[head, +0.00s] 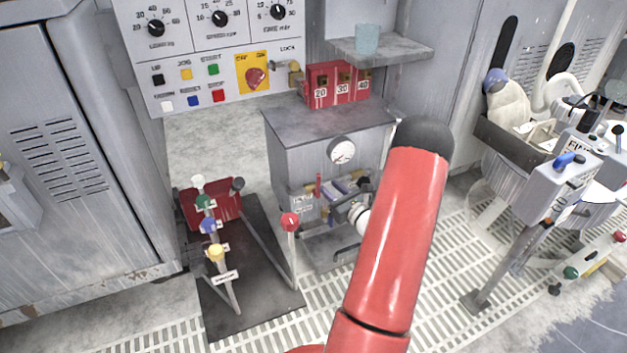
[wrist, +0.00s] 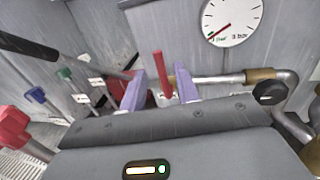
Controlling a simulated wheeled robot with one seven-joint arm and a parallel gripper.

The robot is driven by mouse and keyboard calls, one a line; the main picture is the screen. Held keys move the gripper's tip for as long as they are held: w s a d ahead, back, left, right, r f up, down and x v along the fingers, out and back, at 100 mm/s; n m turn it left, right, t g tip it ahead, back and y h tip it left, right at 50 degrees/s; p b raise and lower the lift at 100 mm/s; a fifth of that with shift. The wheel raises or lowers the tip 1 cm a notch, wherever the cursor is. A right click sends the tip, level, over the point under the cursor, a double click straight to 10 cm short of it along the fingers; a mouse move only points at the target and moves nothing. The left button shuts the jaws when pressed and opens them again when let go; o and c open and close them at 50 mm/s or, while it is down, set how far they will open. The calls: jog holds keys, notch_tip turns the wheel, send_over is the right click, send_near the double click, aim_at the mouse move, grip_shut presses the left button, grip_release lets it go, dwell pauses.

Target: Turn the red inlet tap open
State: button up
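The red inlet tap's handle (head: 318,185) is a thin red upright lever on the front of the grey cabinet, below the gauge. In the wrist view the red lever (wrist: 161,70) stands upright between the two pale purple fingers of my gripper (wrist: 158,88). The fingers are apart, with a gap showing on both sides of the lever. The tap's pipe (wrist: 215,79) runs right to a brass fitting. In the head view my gripper (head: 338,192) is in front of the cabinet, partly hidden by my red arm. The lever's lower end is partly hidden.
A white gauge (wrist: 231,20) sits just above the pipe, its red needle low on the left. A black valve knob (wrist: 268,93) is right of my gripper. Levers with coloured knobs, one red (head: 290,221), stand at the left. The grated floor (head: 300,325) is clear in front.

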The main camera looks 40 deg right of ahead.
aim_at(318, 194)
jog(key=w, duration=0.6)
jog(key=shift+w, duration=0.35)
grip_shut()
